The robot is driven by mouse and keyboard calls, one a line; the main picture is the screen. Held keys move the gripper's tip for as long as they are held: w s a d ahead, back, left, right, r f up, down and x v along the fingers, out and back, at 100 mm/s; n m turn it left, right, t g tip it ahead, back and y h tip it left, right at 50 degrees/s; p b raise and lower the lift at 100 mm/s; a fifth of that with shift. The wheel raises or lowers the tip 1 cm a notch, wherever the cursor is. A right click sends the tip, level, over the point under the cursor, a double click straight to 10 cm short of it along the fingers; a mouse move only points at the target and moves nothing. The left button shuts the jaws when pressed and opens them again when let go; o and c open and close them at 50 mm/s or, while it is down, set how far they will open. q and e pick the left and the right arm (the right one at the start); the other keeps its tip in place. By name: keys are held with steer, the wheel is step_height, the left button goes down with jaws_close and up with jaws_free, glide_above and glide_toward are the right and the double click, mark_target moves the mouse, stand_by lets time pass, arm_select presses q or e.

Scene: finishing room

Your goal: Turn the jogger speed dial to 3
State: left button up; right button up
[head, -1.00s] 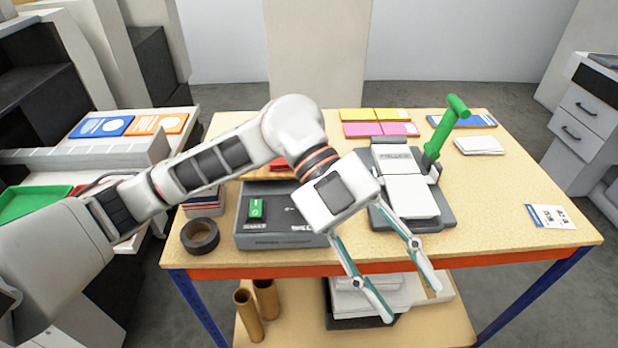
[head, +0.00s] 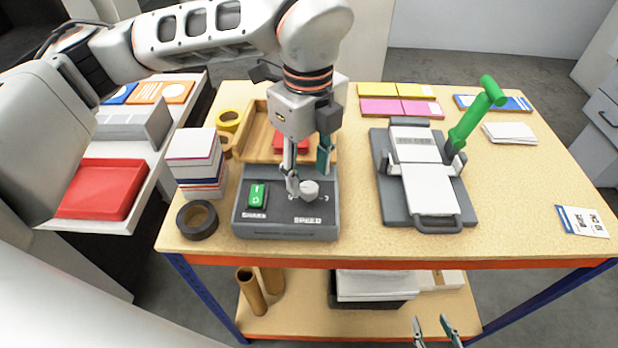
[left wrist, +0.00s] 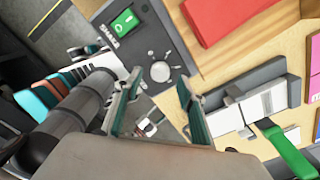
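The jogger is a grey box (head: 286,228) with a green switch (head: 257,195) at its left and a round light-grey speed dial (head: 310,188) at its right. The dial also shows in the left wrist view (left wrist: 160,71). Its pointer and numbers are too small to read. My left gripper (head: 307,180) is over the jogger, pointing down at the dial. In the left wrist view its fingers (left wrist: 161,80) are apart, with the dial between their tips in the picture; contact cannot be told. My right gripper (head: 430,319) shows at the bottom edge, fingers apart and empty, in front of the table.
A wooden tray (head: 254,137) stands behind the jogger, a paper stack (head: 192,146) and black tape roll (head: 197,220) at its left. A punch or binding machine with a green lever (head: 470,122) stands at the right. The table's right front is mostly clear.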

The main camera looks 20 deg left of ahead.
mark_target(309, 186)
arm_select(q)
steer(key=shift+f, duration=1.7)
steer(key=c, duration=1.1)
